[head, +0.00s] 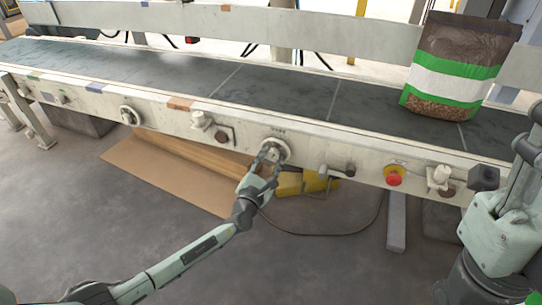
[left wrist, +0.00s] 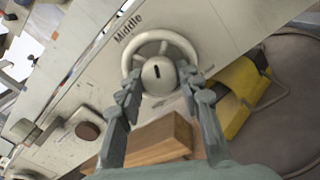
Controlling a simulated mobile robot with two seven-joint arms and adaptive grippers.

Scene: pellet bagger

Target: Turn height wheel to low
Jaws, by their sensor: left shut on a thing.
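A pale handwheel (head: 275,149) with a round hub sits on the front rail of the conveyor. In the left wrist view the wheel (left wrist: 160,44) has a short black mark on its hub, and the word "Middle" is printed on the panel beside it. My left gripper (head: 268,158) is at this wheel; in the left wrist view its fingers (left wrist: 160,77) are closed on the hub from both sides. Another round wheel (head: 130,115) is farther left on the rail. I cannot read any label saying height. My right gripper is not in view.
A red button on a yellow base (head: 393,177) and several knobs line the rail. A brown, green and white bag (head: 452,85) stands on the dark belt (head: 270,92). Cardboard (head: 165,172) and a yellow object (head: 290,184) lie below. The floor in front is clear.

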